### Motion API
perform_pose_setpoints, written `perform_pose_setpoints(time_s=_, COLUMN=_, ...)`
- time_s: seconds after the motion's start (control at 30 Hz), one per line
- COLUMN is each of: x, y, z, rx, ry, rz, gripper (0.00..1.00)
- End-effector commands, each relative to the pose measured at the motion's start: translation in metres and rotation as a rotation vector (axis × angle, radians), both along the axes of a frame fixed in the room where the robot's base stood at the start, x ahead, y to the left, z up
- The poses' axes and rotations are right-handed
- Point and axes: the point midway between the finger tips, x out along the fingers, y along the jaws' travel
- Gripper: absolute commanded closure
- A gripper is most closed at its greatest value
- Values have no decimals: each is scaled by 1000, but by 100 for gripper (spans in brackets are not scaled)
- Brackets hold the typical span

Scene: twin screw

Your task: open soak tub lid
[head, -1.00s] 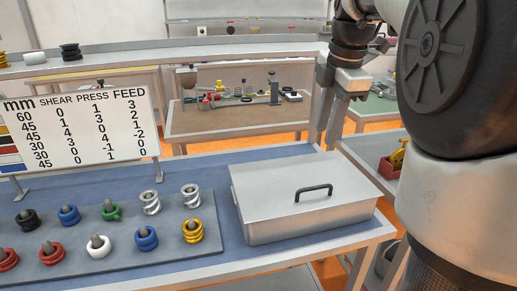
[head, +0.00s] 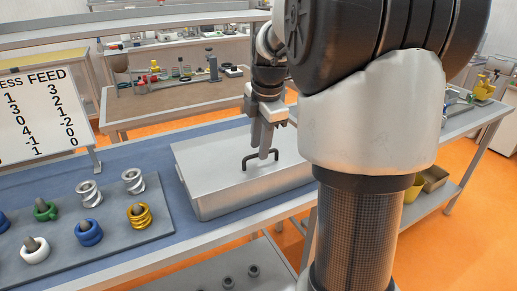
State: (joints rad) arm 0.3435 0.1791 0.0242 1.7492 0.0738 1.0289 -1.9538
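The soak tub (head: 250,196) is a grey metal box on the blue-topped bench. Its flat lid (head: 212,166) is on and lies level. A dark bar handle (head: 247,161) stands up near the middle of the lid. My gripper (head: 265,154) points down at the handle, with its fingertips overlapping the handle in the picture. I cannot tell whether the fingers touch or grasp it, and the gap between them is not clear. My own arm hides the area right of the tub.
A grey board (head: 110,238) with coloured rings and metal coils on pegs lies left of the tub. A white number sign (head: 40,115) stands behind it. A back table (head: 190,100) holds small parts. A lower shelf (head: 215,275) shows below the bench.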

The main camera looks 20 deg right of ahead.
Motion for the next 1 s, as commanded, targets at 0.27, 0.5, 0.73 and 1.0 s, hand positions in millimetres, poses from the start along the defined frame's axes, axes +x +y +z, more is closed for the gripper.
perform_pose_setpoints(time_s=0.27, x=2, y=0, z=-11, rx=0, ry=0, rz=0, gripper=72)
perform_pose_setpoints(time_s=0.5, x=2, y=0, z=-11, rx=0, ry=0, rz=0, gripper=86)
perform_pose_setpoints(time_s=0.73, x=2, y=0, z=-11, rx=0, ry=0, rz=0, gripper=100)
perform_pose_setpoints(time_s=1.0, x=4, y=0, z=-3, rx=0, ry=0, rz=0, gripper=100)
